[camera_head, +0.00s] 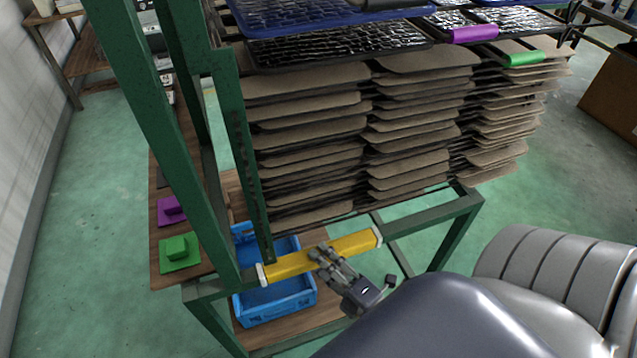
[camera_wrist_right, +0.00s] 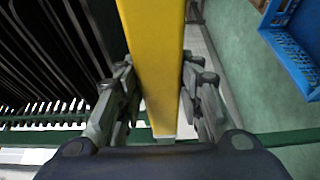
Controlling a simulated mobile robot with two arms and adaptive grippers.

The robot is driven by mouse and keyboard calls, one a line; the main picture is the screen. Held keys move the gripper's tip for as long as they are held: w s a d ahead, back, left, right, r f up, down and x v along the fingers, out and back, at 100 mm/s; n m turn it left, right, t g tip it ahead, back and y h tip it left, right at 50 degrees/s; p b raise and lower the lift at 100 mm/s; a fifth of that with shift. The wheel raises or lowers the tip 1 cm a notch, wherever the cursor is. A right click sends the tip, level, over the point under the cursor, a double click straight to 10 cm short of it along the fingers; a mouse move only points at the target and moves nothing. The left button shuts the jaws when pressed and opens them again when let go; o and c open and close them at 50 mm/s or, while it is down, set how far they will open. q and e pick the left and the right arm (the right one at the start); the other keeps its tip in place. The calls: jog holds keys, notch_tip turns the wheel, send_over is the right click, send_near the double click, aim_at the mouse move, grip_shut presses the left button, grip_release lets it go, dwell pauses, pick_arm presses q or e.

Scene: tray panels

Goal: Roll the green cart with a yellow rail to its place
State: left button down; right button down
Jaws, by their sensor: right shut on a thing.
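The green cart (camera_head: 240,165) is a tall metal frame that fills the middle of the head view. It bears a stack of brown and black tray panels (camera_head: 310,145). Its yellow rail (camera_head: 295,263) runs across the near lower side, with white end caps; it also shows in the right wrist view (camera_wrist_right: 158,60). My right gripper (camera_head: 327,262) is shut on the yellow rail, near its middle. In the right wrist view its fingers (camera_wrist_right: 158,95) lie on both sides of the rail. My left gripper is not in view.
A blue crate (camera_head: 275,306) sits on a wooden surface beyond the rail; it also shows in the wrist view (camera_wrist_right: 293,50). A wooden board (camera_head: 160,228) with green and purple pieces stands left of the cart. A wall (camera_head: 30,120) runs along the left. Green floor (camera_head: 90,260) is clear at left.

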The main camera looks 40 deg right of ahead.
jog(key=shift+s+a, duration=0.2)
jog(key=shift+s, duration=0.3)
jog(key=shift+s+a, duration=0.2)
jog(key=shift+s, duration=0.25)
jog(key=shift+f, duration=0.1)
jog(key=c, duration=1.1)
grip_release()
jog(key=shift+s, duration=0.1)
jog(key=s+d, duration=0.1)
jog(key=s, duration=1.1)
jog(key=shift+d, duration=0.15)
